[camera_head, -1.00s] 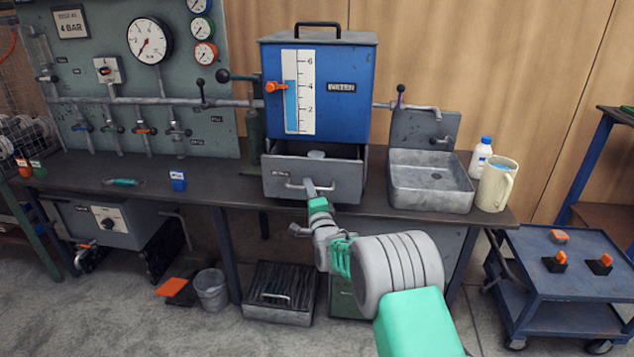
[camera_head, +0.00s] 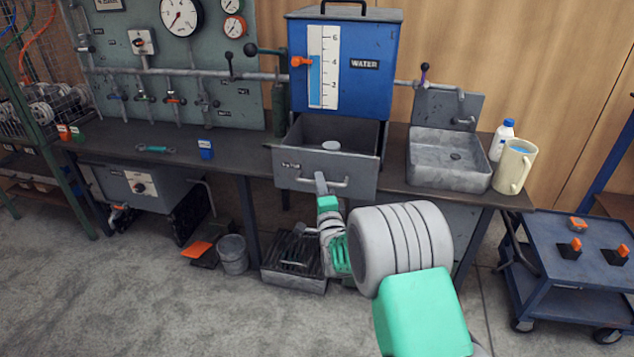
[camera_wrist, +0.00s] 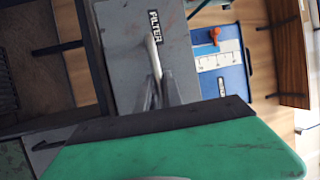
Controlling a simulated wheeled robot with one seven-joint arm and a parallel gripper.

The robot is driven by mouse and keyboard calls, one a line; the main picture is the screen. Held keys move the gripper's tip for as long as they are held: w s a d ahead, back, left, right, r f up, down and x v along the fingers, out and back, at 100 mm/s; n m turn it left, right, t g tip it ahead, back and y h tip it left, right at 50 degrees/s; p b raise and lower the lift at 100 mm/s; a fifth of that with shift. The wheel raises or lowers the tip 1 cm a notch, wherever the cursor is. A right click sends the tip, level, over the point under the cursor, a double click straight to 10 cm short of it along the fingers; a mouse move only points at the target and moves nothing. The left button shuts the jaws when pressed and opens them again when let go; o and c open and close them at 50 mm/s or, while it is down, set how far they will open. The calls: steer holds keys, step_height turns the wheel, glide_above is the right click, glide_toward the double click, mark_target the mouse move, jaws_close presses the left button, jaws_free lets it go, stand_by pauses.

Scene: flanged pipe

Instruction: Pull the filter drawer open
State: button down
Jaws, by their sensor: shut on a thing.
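The filter drawer (camera_head: 352,180) is a grey metal drawer under the blue water tank (camera_head: 368,88). It stands well out from the tank, and a pale round piece (camera_head: 331,145) shows inside it. In the wrist view the drawer front (camera_wrist: 125,50) bears the label FILTER, and my gripper's fingers (camera_wrist: 162,90) are shut on the pale handle (camera_wrist: 153,50). The green gripper body hides the lower part of that view.
A grey sink (camera_head: 447,160) and a cream jug (camera_head: 514,166) stand on the bench to the right. A blue cart (camera_head: 570,265) is at the lower right. A bucket (camera_head: 233,253) and a slatted box (camera_head: 292,262) are on the floor below.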

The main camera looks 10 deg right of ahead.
steer(key=c, duration=1.5)
jaws_free()
steer(key=s+f+p, duration=0.1)
steer(key=s, duration=0.6)
steer(key=shift+s+a+f, duration=0.2)
steer(key=shift+s+a, duration=0.1)
steer(key=shift+s, duration=0.05)
steer(key=shift+r, duration=0.1)
